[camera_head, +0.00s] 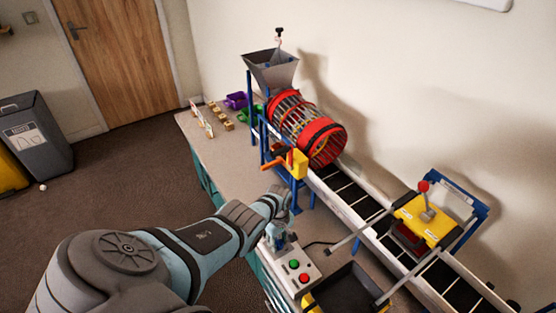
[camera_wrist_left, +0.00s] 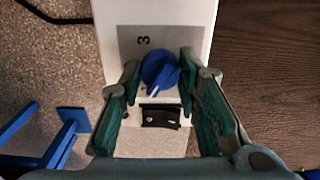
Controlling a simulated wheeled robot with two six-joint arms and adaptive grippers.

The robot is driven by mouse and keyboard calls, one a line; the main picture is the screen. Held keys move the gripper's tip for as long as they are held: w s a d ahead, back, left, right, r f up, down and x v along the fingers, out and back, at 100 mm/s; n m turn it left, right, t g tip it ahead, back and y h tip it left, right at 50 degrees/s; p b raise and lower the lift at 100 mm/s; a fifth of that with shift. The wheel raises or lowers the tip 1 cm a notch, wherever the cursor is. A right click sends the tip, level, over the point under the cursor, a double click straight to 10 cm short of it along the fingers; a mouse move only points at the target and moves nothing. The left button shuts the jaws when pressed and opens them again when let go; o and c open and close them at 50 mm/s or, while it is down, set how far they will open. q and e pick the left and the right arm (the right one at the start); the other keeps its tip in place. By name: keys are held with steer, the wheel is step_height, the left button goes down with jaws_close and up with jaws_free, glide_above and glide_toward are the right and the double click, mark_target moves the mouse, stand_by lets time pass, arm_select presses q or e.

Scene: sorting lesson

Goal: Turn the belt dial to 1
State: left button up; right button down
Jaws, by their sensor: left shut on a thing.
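The blue belt dial (camera_wrist_left: 158,68) sits on the white control box (camera_wrist_left: 112,30), with a pale pointer mark at the lower edge of its face in the left wrist view. A "3" is printed above it; other numbers are hidden or cannot be read. My left gripper (camera_wrist_left: 162,86) has its green-padded fingers on either side of the dial and is shut on it. In the head view, my left gripper (camera_head: 279,238) is at the far end of the control box (camera_head: 309,275), mostly covering the dial. My right gripper is not in view.
The box carries a green button (camera_head: 293,265) and a red button (camera_head: 305,278). A dark tray (camera_head: 350,290) lies beside it. The conveyor (camera_head: 350,193), red sorting drum (camera_head: 320,140) and yellow gate unit (camera_head: 425,218) stand beyond. Blue legs stand close to the gripper.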

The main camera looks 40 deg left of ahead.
mark_target(279, 240)
arm_select(q)
steer(key=shift+w, duration=0.1)
steer(key=o, duration=1.2)
steer(key=shift+a+r, duration=0.1)
steer(key=shift+r, duration=0.45)
step_height(279, 240, up, 11)
